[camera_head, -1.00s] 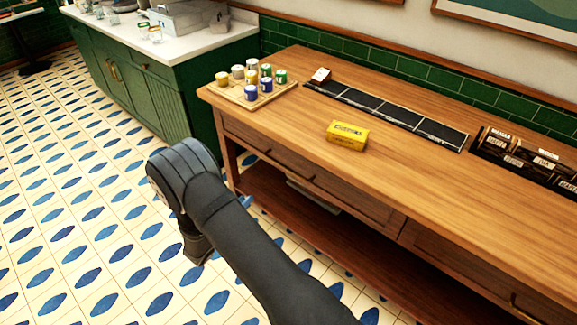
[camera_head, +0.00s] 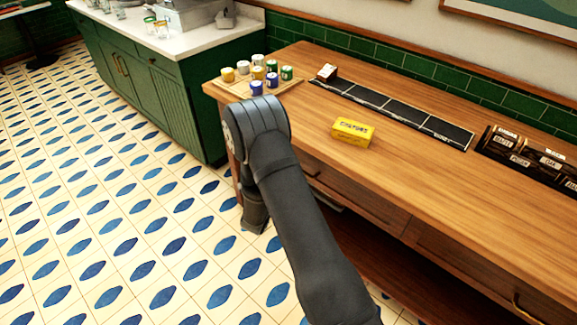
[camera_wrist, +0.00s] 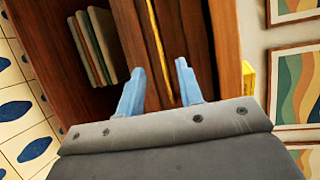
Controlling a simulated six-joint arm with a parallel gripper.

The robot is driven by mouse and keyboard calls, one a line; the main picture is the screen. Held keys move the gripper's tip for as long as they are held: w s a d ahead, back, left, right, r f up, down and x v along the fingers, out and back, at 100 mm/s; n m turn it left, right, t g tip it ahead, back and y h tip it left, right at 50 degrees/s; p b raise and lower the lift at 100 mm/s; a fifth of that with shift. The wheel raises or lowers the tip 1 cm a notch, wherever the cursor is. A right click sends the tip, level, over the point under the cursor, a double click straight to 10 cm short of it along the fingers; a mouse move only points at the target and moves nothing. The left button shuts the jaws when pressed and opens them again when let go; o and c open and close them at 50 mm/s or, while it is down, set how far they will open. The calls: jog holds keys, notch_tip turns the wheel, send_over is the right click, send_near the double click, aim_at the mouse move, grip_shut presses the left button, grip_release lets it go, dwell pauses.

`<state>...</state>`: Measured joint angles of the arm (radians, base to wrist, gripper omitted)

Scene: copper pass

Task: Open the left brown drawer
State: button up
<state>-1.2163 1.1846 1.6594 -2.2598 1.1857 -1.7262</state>
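The left brown drawer (camera_head: 362,200) is in the wooden counter's front and looks shut; my arm covers its left part in the head view. In the wrist view, the brown drawer front (camera_wrist: 195,35) is close ahead, with a long thin brass handle (camera_wrist: 155,35) across it. My gripper (camera_wrist: 158,67) is open, its two pale blue fingers on either side of the handle's line. I cannot tell whether the fingers touch the drawer. In the head view my gripper is hidden behind my arm.
The wooden counter (camera_head: 440,180) holds a yellow box (camera_head: 352,132), a tray of small cans (camera_head: 225,92) and a black strip (camera_head: 390,108). Books (camera_wrist: 95,45) lie on its lower shelf. A second drawer (camera_head: 480,270) is at right. Tiled floor is open at left.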

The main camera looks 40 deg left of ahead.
jog(key=x, duration=0.9)
jog(key=shift+w, duration=0.25)
grip_shut()
